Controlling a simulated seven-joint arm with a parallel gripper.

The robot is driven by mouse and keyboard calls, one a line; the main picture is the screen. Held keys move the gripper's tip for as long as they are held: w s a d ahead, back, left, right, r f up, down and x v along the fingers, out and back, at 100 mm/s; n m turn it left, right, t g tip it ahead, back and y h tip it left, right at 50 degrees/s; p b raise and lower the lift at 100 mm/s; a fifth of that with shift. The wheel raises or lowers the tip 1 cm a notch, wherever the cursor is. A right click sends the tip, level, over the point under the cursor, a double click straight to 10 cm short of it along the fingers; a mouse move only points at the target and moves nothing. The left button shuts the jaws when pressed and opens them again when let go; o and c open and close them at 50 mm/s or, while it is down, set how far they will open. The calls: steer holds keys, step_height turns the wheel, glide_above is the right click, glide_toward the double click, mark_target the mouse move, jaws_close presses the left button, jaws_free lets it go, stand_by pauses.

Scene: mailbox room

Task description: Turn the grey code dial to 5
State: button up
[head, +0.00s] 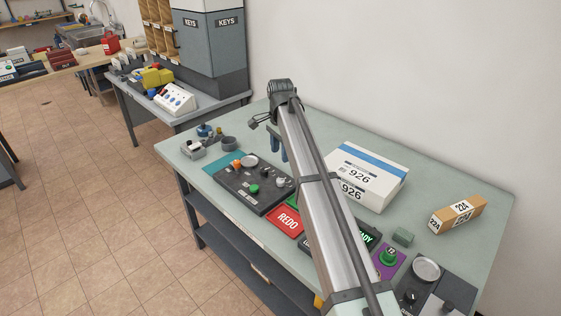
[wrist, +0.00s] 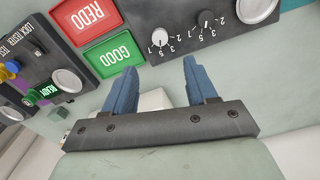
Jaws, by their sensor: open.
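In the wrist view a dark panel holds a light grey-white round dial (wrist: 160,38) with small numbers around it. A darker dial (wrist: 207,18), also with numbers, sits to its right; I cannot tell what either points to. My gripper (wrist: 155,72) is open and empty, its two blue fingers apart, below both dials in the picture and not touching them. In the head view my gripper (head: 277,147) hangs over the table just beyond the dark panel (head: 235,187); single dials are too small there to read.
A red REDO pad (head: 287,220) and a green GOOD pad (wrist: 112,54) lie beside the panel. A white 926 box (head: 378,187) stands right of my arm. Further right are a brown 224 box (head: 458,214) and a green button on a purple base (head: 388,257).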

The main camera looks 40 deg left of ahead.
steer(key=shift+r, duration=0.95)
